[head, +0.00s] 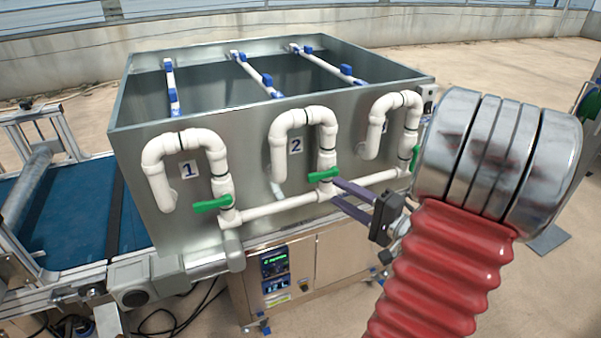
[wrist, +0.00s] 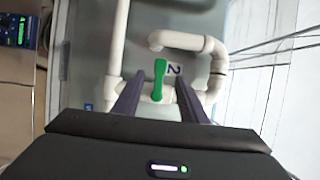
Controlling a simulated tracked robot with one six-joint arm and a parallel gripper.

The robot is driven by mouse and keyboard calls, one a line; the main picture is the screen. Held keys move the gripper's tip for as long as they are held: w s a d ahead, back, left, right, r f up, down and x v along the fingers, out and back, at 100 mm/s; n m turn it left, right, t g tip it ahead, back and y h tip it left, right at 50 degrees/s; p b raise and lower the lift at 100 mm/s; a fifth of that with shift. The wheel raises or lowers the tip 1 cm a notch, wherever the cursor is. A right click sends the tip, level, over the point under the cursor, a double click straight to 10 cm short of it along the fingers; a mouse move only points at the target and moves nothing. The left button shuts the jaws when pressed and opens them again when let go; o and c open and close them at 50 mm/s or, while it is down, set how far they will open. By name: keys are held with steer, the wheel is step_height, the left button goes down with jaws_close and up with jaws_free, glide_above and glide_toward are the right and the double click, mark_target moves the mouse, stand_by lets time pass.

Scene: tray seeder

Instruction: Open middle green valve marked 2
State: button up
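The middle green valve handle (head: 322,174) sits on the white pipe next to the "2" label (head: 296,146) on the grey tank's front. The handle lies about crosswise to its upright pipe. My gripper (head: 335,190) is open, its two dark fingers reaching from the right to just beside the handle. In the wrist view, the green handle (wrist: 159,78) shows between the two spread fingers of my gripper (wrist: 159,88), with a gap on each side. I cannot tell from these views whether the fingertips reach past it in depth.
A green valve (head: 212,204) by label "1" is to the left, and another green valve (head: 415,157) is to the right, partly hidden by my arm. White pipe loops (head: 290,112) stand out from the tank (head: 245,115). A control panel (head: 275,263) is below.

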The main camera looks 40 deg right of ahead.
mark_target(324, 175)
steer(key=shift+w, duration=0.1)
steer(key=shift+w+a, duration=0.25)
steer(key=shift+w, duration=2)
steer(key=shift+w+a, duration=0.3)
steer(key=shift+w, duration=2)
steer(key=shift+w+a, duration=0.25)
steer(key=shift+w, duration=2)
steer(key=shift+c, duration=0.5)
jaws_close()
steer(key=shift+a, duration=0.1)
